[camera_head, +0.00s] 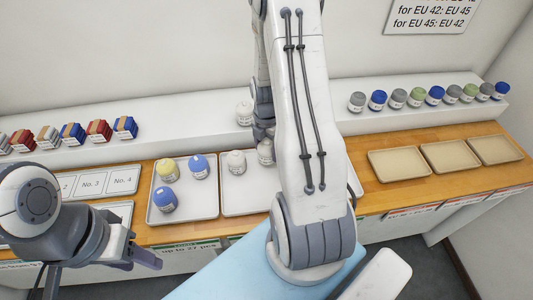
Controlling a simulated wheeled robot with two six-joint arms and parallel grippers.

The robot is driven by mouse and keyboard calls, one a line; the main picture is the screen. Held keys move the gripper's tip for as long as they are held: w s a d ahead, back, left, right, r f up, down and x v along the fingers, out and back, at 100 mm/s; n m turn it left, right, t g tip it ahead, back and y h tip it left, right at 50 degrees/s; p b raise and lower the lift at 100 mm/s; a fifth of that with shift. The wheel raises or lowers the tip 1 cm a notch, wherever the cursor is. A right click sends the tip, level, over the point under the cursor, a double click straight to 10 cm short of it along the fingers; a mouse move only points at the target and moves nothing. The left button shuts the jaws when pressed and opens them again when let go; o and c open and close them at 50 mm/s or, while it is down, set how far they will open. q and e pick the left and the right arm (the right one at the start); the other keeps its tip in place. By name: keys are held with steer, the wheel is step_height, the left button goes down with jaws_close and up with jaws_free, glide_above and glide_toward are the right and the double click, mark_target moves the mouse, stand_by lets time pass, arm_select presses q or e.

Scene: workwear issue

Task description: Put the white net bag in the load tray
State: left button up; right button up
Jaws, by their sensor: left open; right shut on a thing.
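My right gripper (262,132) is seen past my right arm, pointing down over the middle tray (240,205). It is shut on a whitish net bag (265,152), partly hidden by my arm; whether the bag touches the tray is unclear. Another white bag (236,162) stands in this tray, and one more (244,113) is on the raised white shelf. My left gripper (143,262) is open and empty at the lower left, in front of the counter. No load tray label is readable, so I cannot tell which tray it is.
Beige trays (399,165) at the right are empty. Grey, blue and green bags (378,99) and boxes (73,133) line the white shelf (190,120). My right arm covers the centre.

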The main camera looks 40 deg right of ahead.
mark_target(267, 156)
step_height(267, 156, down, 2)
steer(key=shift+s+f, duration=0.1)
steer(key=shift+f, duration=0.45)
steer(key=shift+f, duration=0.1)
